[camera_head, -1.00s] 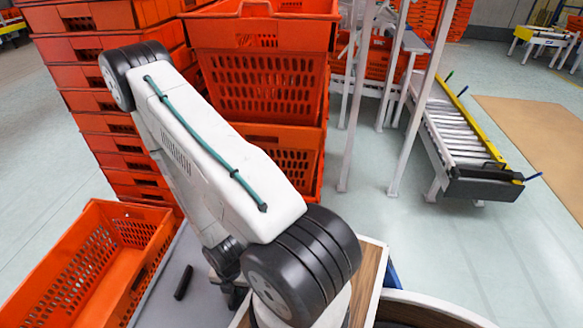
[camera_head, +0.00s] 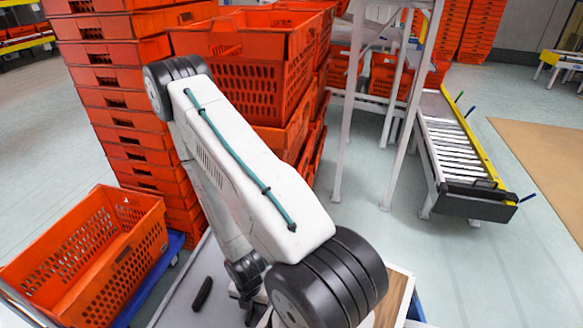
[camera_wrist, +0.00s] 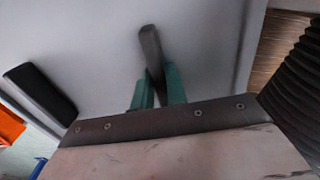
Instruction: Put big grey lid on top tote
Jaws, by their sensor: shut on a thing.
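A flat light-grey panel, which looks like the big grey lid (camera_head: 182,303), lies beside my arm at the bottom of the head view. It bears a black handle (camera_head: 202,292). The wrist view shows the grey panel (camera_wrist: 90,45) close up, with that handle (camera_wrist: 40,90) at left and a second dark grip (camera_wrist: 150,50). My gripper (camera_wrist: 158,88) has green fingers closed around the second grip. In the head view my arm hides most of the gripper. An open orange tote (camera_head: 245,85) tops the middle stack, behind my arm.
A tall stack of orange totes (camera_head: 125,120) stands at the left. A single open tote (camera_head: 90,250) sits on a blue dolly (camera_head: 150,285) at lower left. A white metal frame (camera_head: 395,110) and a roller conveyor (camera_head: 460,155) stand to the right. Open floor lies at right.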

